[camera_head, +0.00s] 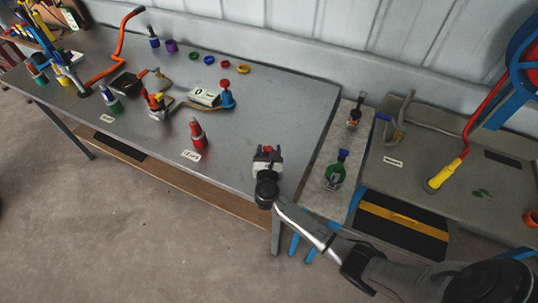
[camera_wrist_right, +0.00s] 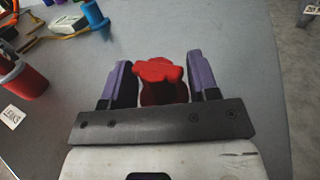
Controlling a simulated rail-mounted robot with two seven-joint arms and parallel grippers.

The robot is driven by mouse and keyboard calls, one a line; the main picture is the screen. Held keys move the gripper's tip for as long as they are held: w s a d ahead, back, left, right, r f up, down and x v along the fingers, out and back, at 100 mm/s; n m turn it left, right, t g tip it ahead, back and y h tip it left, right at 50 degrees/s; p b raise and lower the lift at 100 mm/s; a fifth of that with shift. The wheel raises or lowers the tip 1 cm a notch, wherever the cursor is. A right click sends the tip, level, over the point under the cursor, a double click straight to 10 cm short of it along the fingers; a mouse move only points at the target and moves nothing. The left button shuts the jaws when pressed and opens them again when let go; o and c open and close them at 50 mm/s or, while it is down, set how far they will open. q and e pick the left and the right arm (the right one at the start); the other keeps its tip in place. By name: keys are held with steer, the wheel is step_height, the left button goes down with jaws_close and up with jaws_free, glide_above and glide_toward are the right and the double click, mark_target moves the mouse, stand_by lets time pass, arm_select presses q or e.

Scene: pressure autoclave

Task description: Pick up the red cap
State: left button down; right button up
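My right gripper (camera_head: 267,152) is over the front right part of the grey table (camera_head: 300,100). In the right wrist view its two purple-and-black fingers (camera_wrist_right: 163,82) flank the red cap (camera_wrist_right: 162,82), which has a lobed top. Only a little of the red cap (camera_head: 267,149) shows between the fingers in the head view. Whether the cap is clear of the table cannot be told. My left gripper is not in view.
A red bottle (camera_head: 197,133) stands left of my right gripper, beside a label (camera_head: 191,155). A blue item (camera_head: 227,96) and a white box (camera_head: 205,97) stand farther back. Small coloured rings lie near the wall. A green item (camera_head: 335,174) is right of the table.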

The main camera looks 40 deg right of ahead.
steer(key=c, duration=0.5)
